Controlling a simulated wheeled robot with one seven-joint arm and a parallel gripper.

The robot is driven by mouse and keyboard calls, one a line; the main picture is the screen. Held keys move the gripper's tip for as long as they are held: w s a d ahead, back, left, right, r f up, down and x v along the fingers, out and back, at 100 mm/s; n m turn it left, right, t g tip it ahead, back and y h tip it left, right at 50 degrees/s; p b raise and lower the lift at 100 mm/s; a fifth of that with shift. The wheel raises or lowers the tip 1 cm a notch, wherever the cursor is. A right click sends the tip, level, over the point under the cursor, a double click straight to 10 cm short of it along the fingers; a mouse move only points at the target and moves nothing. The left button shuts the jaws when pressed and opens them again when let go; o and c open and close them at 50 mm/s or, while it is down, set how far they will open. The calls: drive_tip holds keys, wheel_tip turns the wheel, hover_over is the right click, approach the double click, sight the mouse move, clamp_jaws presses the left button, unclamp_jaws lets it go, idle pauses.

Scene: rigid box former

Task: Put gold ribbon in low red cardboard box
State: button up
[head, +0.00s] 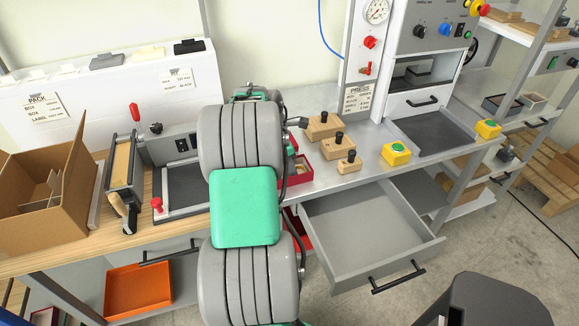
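A low red box (307,180) stands on the bench, just right of my arm. My arm hides its left part, and something small and tan shows inside it. More red (305,238) shows lower down, between my arm and the open drawer, mostly hidden. I cannot pick out a gold ribbon for certain; a yellowish strip (121,165) lies in a metal-framed unit at the left of the bench. My arm rises through the middle of the picture and reaches over the bench. My gripper is not visible, so I cannot see whether it holds anything.
An open brown carton (45,205) stands at the left end. Wooden blocks with black knobs (325,125) and a yellow button box (396,153) stand right of the red box. A grey drawer (365,235) is pulled out in front. An orange tray (138,289) sits below the bench.

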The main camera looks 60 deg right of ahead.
drive_tip(key=p+v, duration=0.1)
drive_tip(key=v, duration=1.1)
drive_tip(key=w+a+r+m+t, duration=0.1)
drive_tip(key=w+a+r+m, duration=0.1)
drive_tip(key=w+a, duration=0.75)
drive_tip(key=w+a+m+t, duration=0.3)
drive_tip(key=a, duration=1.5)
drive_tip(key=s+a+f+m+y, duration=0.1)
drive_tip(key=s+a+m, duration=0.1)
drive_tip(key=a, duration=0.8)
drive_tip(key=s+a+f+m+t+y, duration=0.1)
drive_tip(key=s+a+f+m, duration=0.1)
drive_tip(key=a, duration=0.7)
drive_tip(key=shift+s+a+f, duration=0.2)
drive_tip(key=shift+s+a, duration=0.15)
drive_tip(key=shift+s, duration=0.05)
